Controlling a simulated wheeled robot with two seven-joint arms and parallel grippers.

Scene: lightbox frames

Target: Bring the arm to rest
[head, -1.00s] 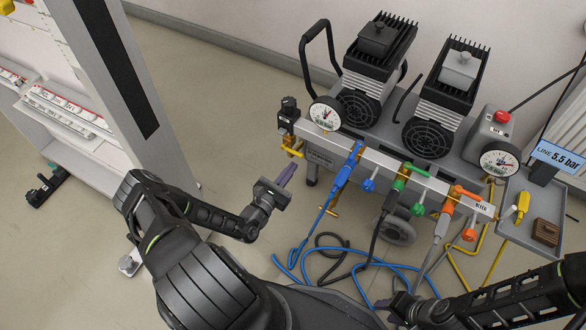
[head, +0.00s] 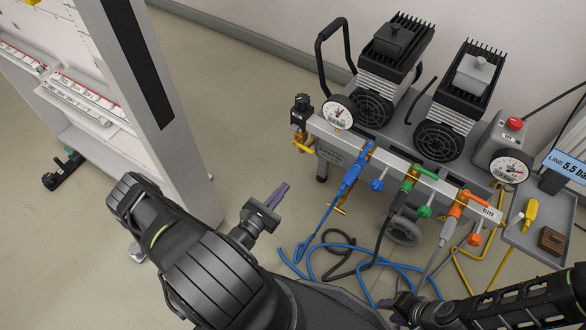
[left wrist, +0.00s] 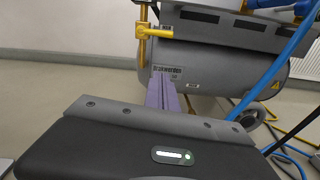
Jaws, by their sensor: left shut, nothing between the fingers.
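My left gripper (head: 277,195) is in the head view left of centre, in front of the compressor. Its purple fingers are shut with nothing between them. In the left wrist view the closed fingers (left wrist: 162,94) point at the grey tank (left wrist: 215,75) and do not visibly hold anything. My right gripper (head: 388,304) is at the bottom of the head view, low over the hoses. Its fingertips are small and partly cut off by the angle, so their opening does not show clearly.
The compressor (head: 400,130) carries a manifold bar with blue (head: 350,178), green (head: 407,184) and orange (head: 456,208) couplings. Blue hoses (head: 300,262) loop on the floor. A grey tray (head: 535,236) stands right. A white cabinet frame (head: 165,170) stands left.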

